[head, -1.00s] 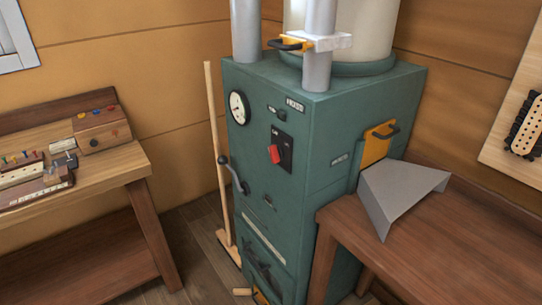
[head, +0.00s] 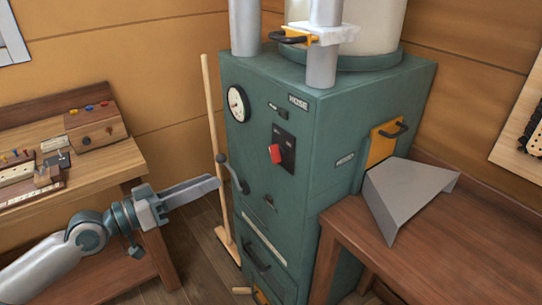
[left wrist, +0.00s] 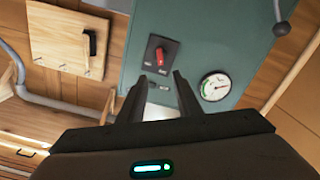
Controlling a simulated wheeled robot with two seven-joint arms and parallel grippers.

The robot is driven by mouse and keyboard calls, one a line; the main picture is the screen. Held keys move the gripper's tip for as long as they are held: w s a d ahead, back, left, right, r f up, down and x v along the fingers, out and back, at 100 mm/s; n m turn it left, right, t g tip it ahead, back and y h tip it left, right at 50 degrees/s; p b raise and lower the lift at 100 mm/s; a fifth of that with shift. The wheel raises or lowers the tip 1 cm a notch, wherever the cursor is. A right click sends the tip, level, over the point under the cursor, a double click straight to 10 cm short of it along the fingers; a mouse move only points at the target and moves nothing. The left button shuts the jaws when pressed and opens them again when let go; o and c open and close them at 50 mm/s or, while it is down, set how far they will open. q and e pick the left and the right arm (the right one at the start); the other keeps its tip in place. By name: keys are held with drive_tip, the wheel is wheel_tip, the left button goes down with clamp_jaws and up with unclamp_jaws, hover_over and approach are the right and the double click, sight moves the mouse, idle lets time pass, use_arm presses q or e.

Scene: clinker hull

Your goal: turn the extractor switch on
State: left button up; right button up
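The extractor switch, a red lever (head: 275,153) on a black plate (head: 288,147), is on the front of the green cabinet (head: 325,140). The red lever points toward the lower left of its plate; its lettering is too small to read. In the left wrist view the red lever (left wrist: 160,56) shows just beyond my fingertips. My left gripper (head: 212,184) is left of the cabinet, apart from the switch and lower in the picture. The left wrist view shows its two fingers (left wrist: 157,80) apart with nothing between them. My right gripper is not in view.
A round gauge (head: 238,104) and a black-knobbed crank (head: 233,174) are on the cabinet front. A workbench (head: 110,165) stands left, and a brown table (head: 410,250) with a grey chute (head: 405,195) stands right.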

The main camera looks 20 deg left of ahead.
sight(271, 155)
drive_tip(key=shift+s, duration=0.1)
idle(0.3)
